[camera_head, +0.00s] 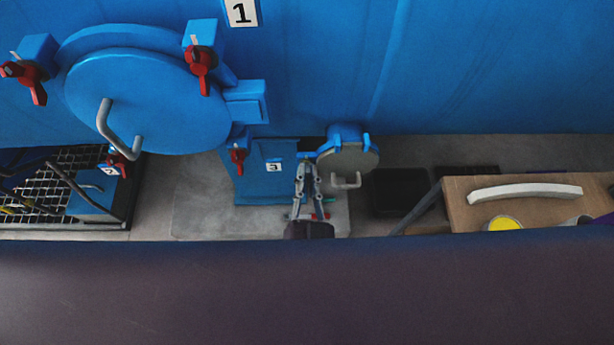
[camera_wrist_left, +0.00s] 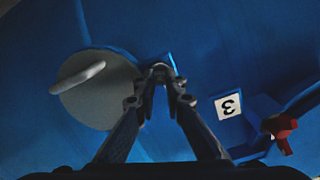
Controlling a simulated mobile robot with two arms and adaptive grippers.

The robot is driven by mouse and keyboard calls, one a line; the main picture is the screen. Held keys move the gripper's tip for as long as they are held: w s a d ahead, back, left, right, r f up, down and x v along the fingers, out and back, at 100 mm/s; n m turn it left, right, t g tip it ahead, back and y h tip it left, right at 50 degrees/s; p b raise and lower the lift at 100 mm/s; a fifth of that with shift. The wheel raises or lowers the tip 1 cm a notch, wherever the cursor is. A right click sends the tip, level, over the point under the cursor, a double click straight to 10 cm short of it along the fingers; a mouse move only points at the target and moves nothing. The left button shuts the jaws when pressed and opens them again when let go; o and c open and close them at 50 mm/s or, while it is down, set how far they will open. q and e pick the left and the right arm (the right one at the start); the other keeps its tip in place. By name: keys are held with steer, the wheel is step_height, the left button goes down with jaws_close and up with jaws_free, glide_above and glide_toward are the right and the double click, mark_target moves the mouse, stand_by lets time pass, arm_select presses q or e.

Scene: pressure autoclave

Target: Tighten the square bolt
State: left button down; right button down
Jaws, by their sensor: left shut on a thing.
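My left gripper (camera_head: 307,163) reaches up to the left edge of a small round grey hatch (camera_head: 347,157) with a pale handle, in the head view. In the left wrist view the two fingertips of the gripper (camera_wrist_left: 160,70) come together at a blue fitting (camera_wrist_left: 167,62) beside the grey hatch disc (camera_wrist_left: 100,90). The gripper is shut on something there. I take it for the square bolt, but the fingertips hide most of it, so its shape and how far it is turned cannot be told. My right gripper is in neither view.
A large round blue door (camera_head: 135,100) with red clamp knobs (camera_head: 201,60) is at upper left. A plate marked 3 (camera_head: 274,167) and a red knob (camera_wrist_left: 282,127) are near the gripper. A wooden box (camera_head: 465,207) stands right, beside a black bin (camera_head: 396,194).

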arm_select(q)
steer(key=m+b, duration=0.2)
steer(key=m, duration=0.1)
steer(key=shift+f+m, duration=0.15)
steer(key=shift+m, duration=0.25)
steer(key=m, duration=0.3)
steer(key=shift+d+m+b, duration=0.1)
steer(key=shift+m+b, duration=0.2)
steer(key=shift+b, duration=0.1)
steer(key=m, duration=0.3)
steer(key=shift+m, duration=0.3)
steer(key=m, duration=0.3)
steer(key=shift+m, duration=0.3)
steer(key=m+p, duration=0.1)
steer(key=m, duration=0.3)
steer(key=shift+m, duration=0.3)
steer(key=shift+f+m+p, duration=0.15)
steer(key=shift+m+p, duration=1.2)
steer(key=shift+m, duration=1.85)
steer(key=shift+f+m+p, duration=0.1)
steer(key=shift+m+p, duration=1.25)
steer(key=shift+m, duration=1.85)
steer(key=shift+s+f, duration=0.1)
